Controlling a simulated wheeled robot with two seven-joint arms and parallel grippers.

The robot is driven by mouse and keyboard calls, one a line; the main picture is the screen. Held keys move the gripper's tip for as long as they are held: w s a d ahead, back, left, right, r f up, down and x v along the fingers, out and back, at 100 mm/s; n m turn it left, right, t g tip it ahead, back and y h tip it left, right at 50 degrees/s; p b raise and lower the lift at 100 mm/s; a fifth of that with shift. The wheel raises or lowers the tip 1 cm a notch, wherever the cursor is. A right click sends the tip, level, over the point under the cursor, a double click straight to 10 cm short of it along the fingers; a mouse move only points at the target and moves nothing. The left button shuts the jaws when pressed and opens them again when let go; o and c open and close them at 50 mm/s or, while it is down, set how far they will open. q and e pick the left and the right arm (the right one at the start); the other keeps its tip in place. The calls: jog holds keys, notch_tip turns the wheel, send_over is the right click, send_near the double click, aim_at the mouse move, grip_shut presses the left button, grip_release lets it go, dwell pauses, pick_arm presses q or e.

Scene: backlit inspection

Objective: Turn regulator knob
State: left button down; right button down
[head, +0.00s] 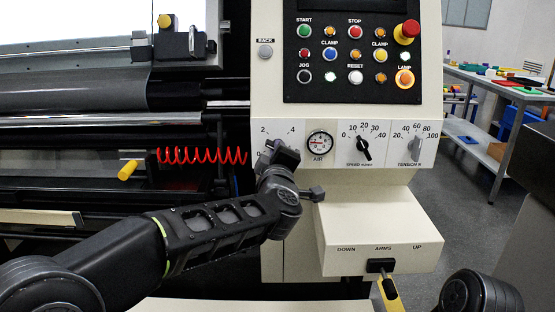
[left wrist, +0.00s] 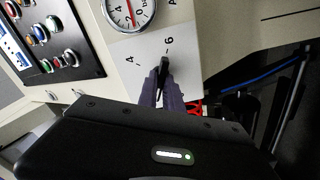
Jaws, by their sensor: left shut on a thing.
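The regulator knob is a small black knob (left wrist: 163,70) on a white dial plate marked with numbers. It shows in the left wrist view between the fingertips of my left gripper (left wrist: 164,88), which is shut on it. In the head view my left gripper (head: 276,157) covers the knob and the lower part of its dial (head: 277,132); the marks 2 and 4 show above it. The round AIR gauge (head: 320,144) with a red needle is just right of the dial; it also shows in the left wrist view (left wrist: 130,10). My right gripper is not in view.
Right of the gauge are a black speed knob (head: 364,148) and a grey tension knob (head: 416,148). The button panel (head: 352,60) is above. An ARMS lever (head: 381,266) juts out below. A red coiled hose (head: 203,156) hangs at the left.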

pick_arm(q)
jog(key=shift+f+n+b, duration=0.2)
jog(key=shift+n+b, duration=3.35)
jog(key=shift+n, duration=2.25)
jog(key=c, duration=1.5)
grip_release()
jog(key=shift+r, duration=0.1)
jog(key=shift+s, duration=0.15)
jog(key=s, duration=0.7)
jog(key=shift+s, duration=0.3)
